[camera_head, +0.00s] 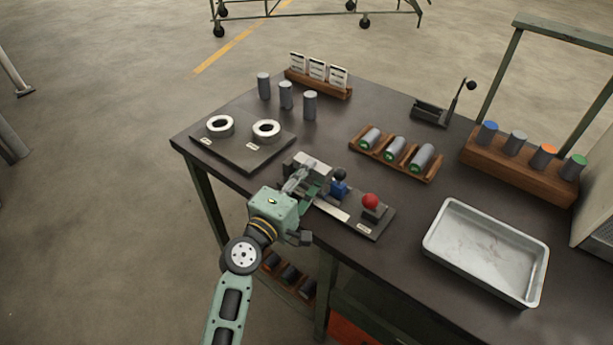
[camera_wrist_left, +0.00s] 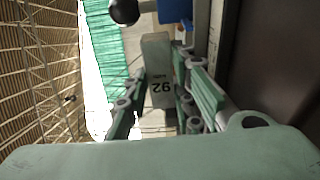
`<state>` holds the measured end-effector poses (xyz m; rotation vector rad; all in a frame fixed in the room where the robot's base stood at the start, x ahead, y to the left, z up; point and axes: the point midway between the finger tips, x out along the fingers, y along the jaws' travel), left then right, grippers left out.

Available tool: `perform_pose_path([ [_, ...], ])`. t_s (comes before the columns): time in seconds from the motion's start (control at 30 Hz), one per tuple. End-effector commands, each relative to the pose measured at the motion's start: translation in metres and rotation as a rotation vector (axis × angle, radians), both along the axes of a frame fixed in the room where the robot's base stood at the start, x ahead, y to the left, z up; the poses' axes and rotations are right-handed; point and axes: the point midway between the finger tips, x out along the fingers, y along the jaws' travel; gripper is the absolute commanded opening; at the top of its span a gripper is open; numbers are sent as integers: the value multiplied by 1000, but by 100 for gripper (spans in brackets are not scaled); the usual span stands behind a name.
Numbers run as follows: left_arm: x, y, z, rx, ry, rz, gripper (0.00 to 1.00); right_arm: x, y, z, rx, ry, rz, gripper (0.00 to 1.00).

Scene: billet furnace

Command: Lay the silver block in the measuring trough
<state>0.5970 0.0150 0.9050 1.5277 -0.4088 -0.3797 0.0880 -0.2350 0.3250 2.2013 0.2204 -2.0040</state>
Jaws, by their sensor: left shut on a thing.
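My left gripper (camera_head: 302,184) reaches over the bench's front edge and is shut on a pale grey block. In the left wrist view the silver block (camera_wrist_left: 157,70) stands between the two green fingers (camera_wrist_left: 163,105), with a dark two-digit marking on its face. The measuring trough (camera_head: 332,209) appears to be the dark-based fixture with a pale strip, a blue piece with a black knob (camera_head: 339,184), and a red knob (camera_head: 371,201). The gripper is over its left end and hides part of it. I cannot tell whether the block touches the trough. My right gripper is not in view.
A black plate with two white rings (camera_head: 220,125) lies to the left. Three grey cylinders (camera_head: 286,95) stand behind it. A wooden rack (camera_head: 432,176) holds three cylinders behind the fixture. A metal tray (camera_head: 433,248) is at right, below a rack (camera_head: 475,152) of colour-topped cylinders.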

Motion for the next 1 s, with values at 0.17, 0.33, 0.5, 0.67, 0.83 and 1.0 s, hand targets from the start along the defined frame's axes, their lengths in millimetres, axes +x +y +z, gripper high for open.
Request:
perform_pose_path([
  [0.17, -3, 0, -15, 17, 19, -5, 0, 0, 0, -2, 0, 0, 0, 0],
  [0.33, -3, 0, -16, 20, 22, -6, 26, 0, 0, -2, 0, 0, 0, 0],
  [0.5, -3, 1, -17, 22, 21, -6, 41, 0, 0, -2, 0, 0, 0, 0],
  [0.67, -3, 1, -17, 22, 22, -6, 45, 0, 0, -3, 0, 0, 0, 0],
  [0.83, -3, 1, -17, 23, 21, -5, 45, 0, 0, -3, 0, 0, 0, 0],
  [1.0, -6, 3, -21, 27, 26, -6, 45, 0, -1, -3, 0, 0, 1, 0],
])
